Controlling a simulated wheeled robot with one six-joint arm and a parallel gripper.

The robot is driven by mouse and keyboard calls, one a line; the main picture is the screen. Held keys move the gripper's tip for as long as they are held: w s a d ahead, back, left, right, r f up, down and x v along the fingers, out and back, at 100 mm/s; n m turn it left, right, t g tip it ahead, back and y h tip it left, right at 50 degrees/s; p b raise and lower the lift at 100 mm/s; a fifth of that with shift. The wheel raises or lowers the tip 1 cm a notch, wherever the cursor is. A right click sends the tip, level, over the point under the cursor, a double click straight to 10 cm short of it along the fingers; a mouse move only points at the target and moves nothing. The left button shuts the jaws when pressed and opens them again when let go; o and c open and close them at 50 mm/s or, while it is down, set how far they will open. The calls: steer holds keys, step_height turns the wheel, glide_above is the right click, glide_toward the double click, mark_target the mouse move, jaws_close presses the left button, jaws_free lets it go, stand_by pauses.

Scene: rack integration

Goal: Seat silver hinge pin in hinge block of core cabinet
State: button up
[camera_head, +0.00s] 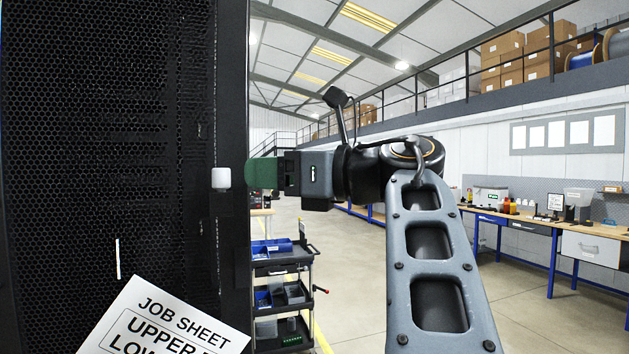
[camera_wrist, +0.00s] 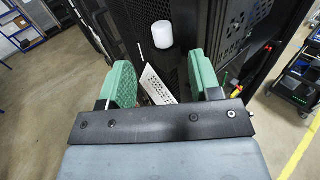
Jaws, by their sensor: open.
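A pale, short cylinder (camera_head: 221,178) stands upright at the right edge of the core cabinet (camera_head: 110,130), above a dark block-like part (camera_head: 228,235). I cannot tell whether the cylinder is the silver hinge pin or the dark part the hinge block. The cylinder also shows in the wrist view (camera_wrist: 163,34), beyond the fingertips and between their lines. My gripper (camera_head: 262,175) has green fingers and points left at the cabinet edge. In the wrist view my gripper (camera_wrist: 160,62) is open, with nothing between its fingers. The fingers are apart from the cylinder.
A paper job sheet (camera_head: 170,325) sits low in front of the cabinet. A thin bright vertical strip (camera_head: 117,259) shows on the mesh. A black tool cart (camera_head: 283,290) with blue bins stands right of the cabinet. Workbenches (camera_head: 545,222) line the right wall. Open floor lies between.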

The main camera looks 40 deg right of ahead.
steer(key=b+v, duration=0.1)
steer(key=v, duration=0.5)
steer(key=shift+s, duration=0.3)
steer(key=shift+d, duration=0.1)
